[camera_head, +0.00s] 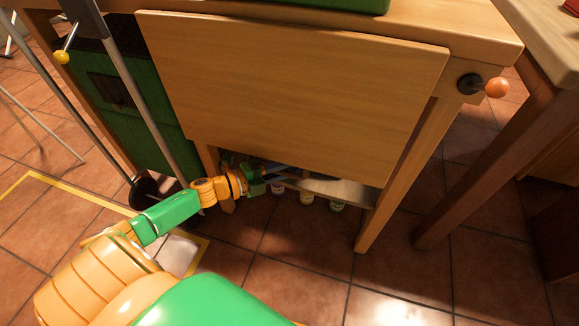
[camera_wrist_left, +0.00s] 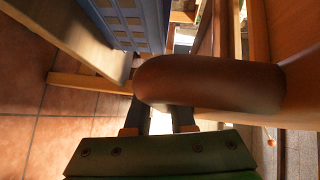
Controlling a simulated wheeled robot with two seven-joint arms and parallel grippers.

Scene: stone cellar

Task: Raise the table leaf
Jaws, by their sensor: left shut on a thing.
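The table leaf (camera_head: 295,85) is a wide, flat wooden panel. It hangs down, slightly tilted, from the front edge of the wooden table (camera_head: 440,32) in the head view. My left gripper (camera_head: 262,180) is at the leaf's lower edge, left of its middle, with its fingertips partly hidden under the edge. In the left wrist view a rounded brown grip (camera_wrist_left: 210,82) lies across the gripper's fingers (camera_wrist_left: 160,122), which are shut on it. How this grip joins the leaf cannot be made out. My right gripper is not in view.
An orange knob (camera_head: 497,87) sticks out at the table's right end, near a wooden leg (camera_head: 408,175). Several small jars (camera_head: 307,197) stand beneath the leaf. A green cabinet (camera_head: 130,120) stands at left, and another wooden table (camera_head: 552,40) at right. Tiled floor is open in front.

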